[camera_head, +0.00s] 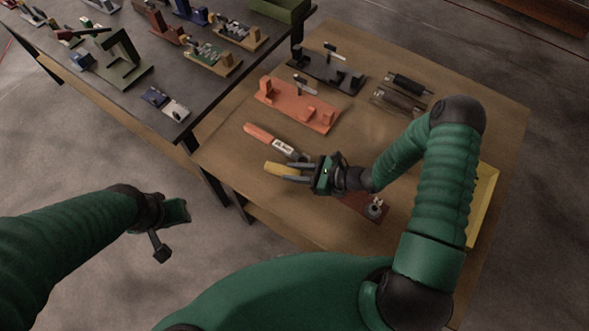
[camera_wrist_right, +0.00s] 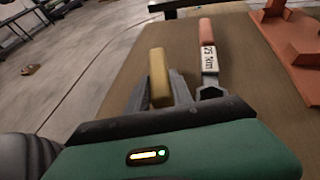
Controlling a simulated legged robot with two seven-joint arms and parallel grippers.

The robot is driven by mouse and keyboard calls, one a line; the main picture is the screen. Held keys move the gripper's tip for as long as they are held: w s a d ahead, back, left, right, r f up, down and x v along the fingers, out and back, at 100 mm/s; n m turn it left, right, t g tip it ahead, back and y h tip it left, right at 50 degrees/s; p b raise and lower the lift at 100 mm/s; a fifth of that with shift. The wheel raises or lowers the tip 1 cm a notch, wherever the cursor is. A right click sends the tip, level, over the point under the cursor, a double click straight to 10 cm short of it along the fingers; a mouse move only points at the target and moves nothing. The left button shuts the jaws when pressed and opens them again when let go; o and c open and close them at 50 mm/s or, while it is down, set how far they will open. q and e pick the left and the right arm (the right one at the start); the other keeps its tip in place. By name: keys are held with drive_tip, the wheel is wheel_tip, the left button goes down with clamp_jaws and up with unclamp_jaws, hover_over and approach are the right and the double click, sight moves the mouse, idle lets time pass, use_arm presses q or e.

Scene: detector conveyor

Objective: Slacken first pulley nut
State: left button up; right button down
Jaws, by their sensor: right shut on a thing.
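My right gripper (camera_head: 292,173) is over the left part of the wooden table, its fingers shut on a yellow-handled tool (camera_head: 279,169). In the right wrist view the yellow handle (camera_wrist_right: 158,75) stands between the grey fingers; the tool's other end is hidden. A wrench with a red-orange handle and a white label (camera_head: 283,146) lies beside it, apart from the fingers; it also shows in the right wrist view (camera_wrist_right: 208,60). I cannot make out the pulley nut. My left gripper (camera_head: 168,228) hangs left of the table, away from these tools; its fingers are unclear.
An orange fixture (camera_head: 297,106) and a dark fixture (camera_head: 327,74) stand farther back. Dark cylindrical parts (camera_head: 405,92) lie at the back right. A small dark red base with a metal part (camera_head: 374,208) is by my right forearm. A yellow tray (camera_head: 484,200) is right.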

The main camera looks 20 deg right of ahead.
drive_tip(key=shift+s+a+n+g+y, duration=0.25)
drive_tip(key=shift+s+a+n+g, duration=0.05)
drive_tip(key=shift+s+n+g, duration=0.25)
drive_tip(key=shift+s+a+n+g+y, duration=0.25)
drive_tip(key=shift+s+a+n+g, duration=0.05)
drive_tip(key=shift+s+n+g, duration=0.2)
drive_tip(key=shift+s+a+n+g+y, duration=0.25)
drive_tip(key=shift+s+n+g, duration=0.2)
drive_tip(key=shift+s, duration=0.1)
drive_tip(key=shift+s+a+n+g+y, duration=0.25)
drive_tip(key=shift+s+n+g, duration=0.15)
drive_tip(key=shift+s, duration=0.15)
drive_tip(key=shift+s+g, duration=0.35)
drive_tip(key=shift+g, duration=0.05)
drive_tip(key=shift+s+a+n+g, duration=0.15)
drive_tip(key=shift+s+n+g, duration=0.6)
drive_tip(key=shift+n, duration=0.15)
